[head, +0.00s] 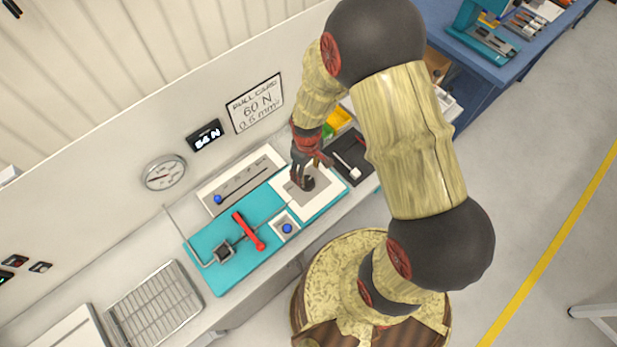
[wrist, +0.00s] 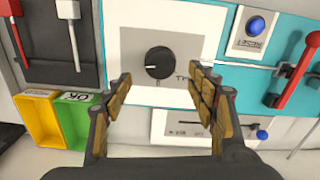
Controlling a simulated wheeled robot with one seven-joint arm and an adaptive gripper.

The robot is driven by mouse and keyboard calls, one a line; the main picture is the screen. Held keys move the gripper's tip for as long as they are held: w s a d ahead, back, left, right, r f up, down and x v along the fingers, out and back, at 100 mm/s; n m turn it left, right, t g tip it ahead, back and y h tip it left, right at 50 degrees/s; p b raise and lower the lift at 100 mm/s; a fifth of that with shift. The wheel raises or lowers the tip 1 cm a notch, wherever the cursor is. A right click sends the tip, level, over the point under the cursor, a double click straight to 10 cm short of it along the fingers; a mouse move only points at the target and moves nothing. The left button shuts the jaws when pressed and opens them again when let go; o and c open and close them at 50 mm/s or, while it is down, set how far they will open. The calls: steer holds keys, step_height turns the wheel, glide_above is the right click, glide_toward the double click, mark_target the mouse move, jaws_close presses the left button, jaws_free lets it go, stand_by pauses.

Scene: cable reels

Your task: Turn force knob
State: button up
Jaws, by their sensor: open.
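The force knob (wrist: 159,62) is a round black dial with a white pointer mark, set in a white panel (wrist: 200,25) on the teal tester. My gripper (wrist: 163,80) is open, one finger left and one right of the knob, with gaps on both sides. I cannot tell how far the fingertips are above the panel. In the head view my gripper (head: 308,172) is over the white panel (head: 325,202), and it partly hides the dark knob (head: 307,184).
A red lever (head: 248,231) and a blue button (head: 287,228) are on the teal tester. A slider with a blue knob (head: 218,199) lies behind. A display (head: 204,135) reads about 54 N; a card (head: 254,104) says 60 N. Yellow and green bins (wrist: 76,118) stand beside the panel.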

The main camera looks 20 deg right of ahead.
mark_target(307, 181)
step_height(307, 181, down, 6)
stand_by(0.4)
steer(key=shift+c, duration=1)
steer(key=c, duration=1)
